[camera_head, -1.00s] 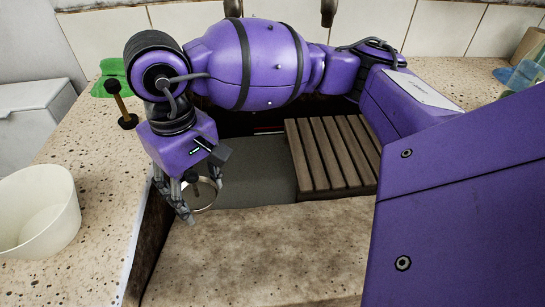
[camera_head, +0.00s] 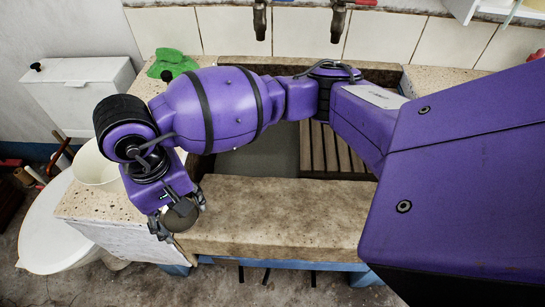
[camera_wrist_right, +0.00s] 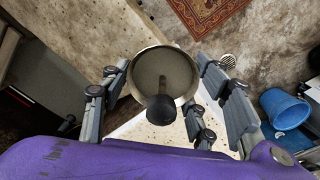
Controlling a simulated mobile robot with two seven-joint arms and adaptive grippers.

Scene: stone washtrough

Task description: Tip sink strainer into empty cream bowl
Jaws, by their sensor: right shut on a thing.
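My right gripper (camera_head: 175,212) is shut on the sink strainer (camera_head: 181,215), a small round metal cup. In the right wrist view the strainer (camera_wrist_right: 168,68) sits between the fingers (camera_wrist_right: 165,98), with its dark knob towards the camera. In the head view the strainer hangs in front of the trough's front left corner. The cream bowl (camera_head: 94,164) stands on the left counter, behind and left of my right gripper. My forearm hides part of the bowl. Its visible inside looks empty. My left gripper is not in view.
The stone trough's front ledge (camera_head: 275,215) is bare. A wooden slatted rack (camera_head: 325,152) lies in the trough. A green cloth (camera_head: 172,63) lies at the back left. A large white round thing (camera_head: 50,235) stands low at left. A blue bucket (camera_wrist_right: 285,108) shows in the wrist view.

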